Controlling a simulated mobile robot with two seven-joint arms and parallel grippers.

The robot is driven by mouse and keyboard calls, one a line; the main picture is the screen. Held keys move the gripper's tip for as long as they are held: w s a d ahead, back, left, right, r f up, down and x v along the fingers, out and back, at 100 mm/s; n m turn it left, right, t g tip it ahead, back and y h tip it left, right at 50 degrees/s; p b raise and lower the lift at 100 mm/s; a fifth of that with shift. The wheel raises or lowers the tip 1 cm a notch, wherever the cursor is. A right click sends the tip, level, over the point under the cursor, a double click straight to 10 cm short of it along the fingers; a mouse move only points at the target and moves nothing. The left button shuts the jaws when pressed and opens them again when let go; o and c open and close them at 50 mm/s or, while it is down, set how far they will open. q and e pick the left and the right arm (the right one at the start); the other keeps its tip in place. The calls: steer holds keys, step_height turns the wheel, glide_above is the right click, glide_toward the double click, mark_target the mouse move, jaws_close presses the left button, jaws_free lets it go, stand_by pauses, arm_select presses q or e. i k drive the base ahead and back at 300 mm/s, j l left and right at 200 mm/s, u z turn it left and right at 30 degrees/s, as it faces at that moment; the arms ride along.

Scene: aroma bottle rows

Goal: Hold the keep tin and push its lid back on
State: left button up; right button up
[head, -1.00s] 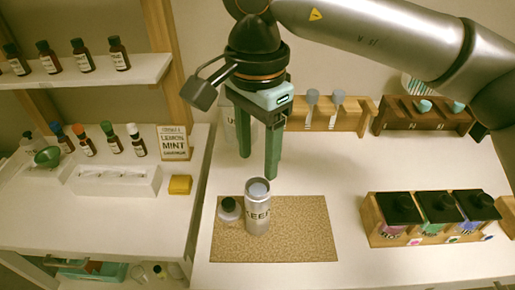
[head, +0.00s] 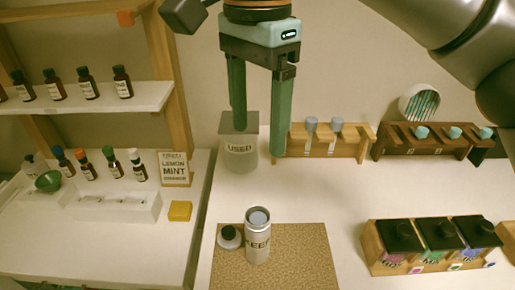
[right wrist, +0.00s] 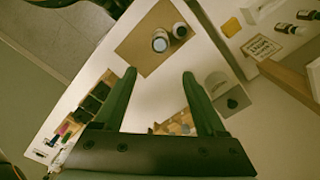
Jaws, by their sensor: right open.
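The keep tin (head: 257,243), a pale cylinder with dark lettering, stands upright on the cork mat (head: 300,262). Its top is open, with something grey-blue inside. My right gripper (head: 262,140) is open and empty, fingers pointing down, above and behind the tin. The right wrist view shows the tin (right wrist: 160,42) beyond the open fingertips (right wrist: 160,72), with the lid (right wrist: 180,31) beside it. My left gripper is not in view.
A clear bin marked USED (head: 240,158) stands behind the fingers. Wooden racks (head: 350,142) line the back, and a block of black-topped jars (head: 432,245) stands at right. A yellow block (head: 180,211) and bottles are at left. The table between mat and racks is clear.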

mark_target(256, 237)
steer(key=k, duration=1)
